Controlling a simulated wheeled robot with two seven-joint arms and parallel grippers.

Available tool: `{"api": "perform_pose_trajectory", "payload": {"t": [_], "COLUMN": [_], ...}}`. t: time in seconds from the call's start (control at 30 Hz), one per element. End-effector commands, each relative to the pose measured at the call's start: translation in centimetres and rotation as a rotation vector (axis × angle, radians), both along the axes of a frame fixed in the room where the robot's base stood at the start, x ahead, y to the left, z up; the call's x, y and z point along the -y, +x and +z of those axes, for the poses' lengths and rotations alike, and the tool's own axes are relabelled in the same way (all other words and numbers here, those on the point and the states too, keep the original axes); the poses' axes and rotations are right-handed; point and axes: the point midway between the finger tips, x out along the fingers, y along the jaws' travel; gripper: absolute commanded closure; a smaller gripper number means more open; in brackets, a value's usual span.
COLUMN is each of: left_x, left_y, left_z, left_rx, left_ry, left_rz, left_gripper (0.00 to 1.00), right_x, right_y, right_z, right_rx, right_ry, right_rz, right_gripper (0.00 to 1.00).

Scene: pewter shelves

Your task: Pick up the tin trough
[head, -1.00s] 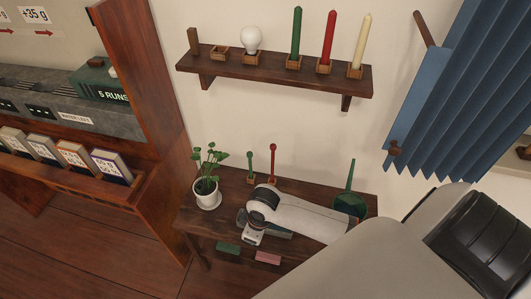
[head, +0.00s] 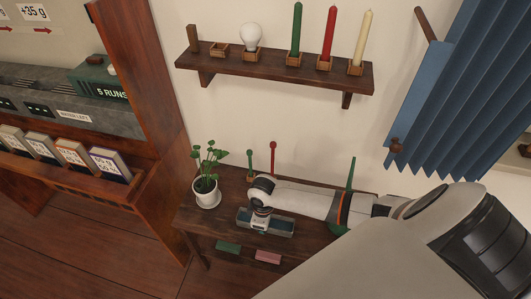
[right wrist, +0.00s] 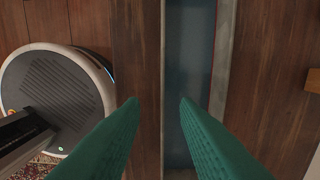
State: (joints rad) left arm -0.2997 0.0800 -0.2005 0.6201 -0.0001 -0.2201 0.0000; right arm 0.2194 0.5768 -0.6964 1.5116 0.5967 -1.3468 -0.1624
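The tin trough (head: 282,226) is a long grey, blue-lined tray lying on the dark wooden table, seen in the head view. My right gripper (head: 261,222) is over its left part and hides some of it. In the right wrist view the trough (right wrist: 190,50) runs up the picture with pale grey walls. The two green fingers of my right gripper (right wrist: 160,101) are apart, with the trough's left wall showing between the tips. The right fingertip overlaps the trough's inside. I cannot tell how high the fingers are. My left gripper is not in view.
A potted plant (head: 206,191) stands left of the trough. Small green (head: 250,165) and red (head: 273,158) upright items stand behind. A green handled vessel (head: 350,178) is partly hidden by my arm. Candles and a bulb stand on a wall shelf (head: 270,72) above.

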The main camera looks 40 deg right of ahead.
Motion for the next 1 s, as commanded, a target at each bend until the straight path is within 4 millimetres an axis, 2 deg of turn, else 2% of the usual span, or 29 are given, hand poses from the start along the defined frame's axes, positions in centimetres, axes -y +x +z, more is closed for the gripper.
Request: {"api": "perform_pose_trajectory", "payload": {"t": [0.1, 0.2, 0.47, 0.5, 0.67, 1.0], "left_x": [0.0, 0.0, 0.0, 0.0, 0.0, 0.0], "left_y": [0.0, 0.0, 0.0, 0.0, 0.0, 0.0], "left_z": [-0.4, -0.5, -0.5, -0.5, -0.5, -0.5], "left_rx": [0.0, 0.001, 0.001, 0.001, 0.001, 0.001], "left_ry": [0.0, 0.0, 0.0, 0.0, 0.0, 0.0], "left_rz": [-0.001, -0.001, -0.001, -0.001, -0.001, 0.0], "left_gripper": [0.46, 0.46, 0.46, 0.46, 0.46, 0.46], "right_x": [0.1, 0.1, 0.1, 0.1, 0.1, 0.1], "right_y": [0.1, 0.1, 0.1, 0.1, 0.1, 0.2], "right_z": [-2.1, -3.1, -3.3, -3.3, -3.3, -3.3], "right_rx": [-0.001, -0.001, 0.001, 0.0, 0.0, 0.001], "right_ry": [0.0, 0.0, 0.001, 0.0, 0.0, 0.0], "right_rz": [-0.001, 0.0, 0.001, 0.001, 0.001, 0.001], "right_gripper": [0.72, 0.72, 0.72, 0.73, 1.0, 1.0]}}
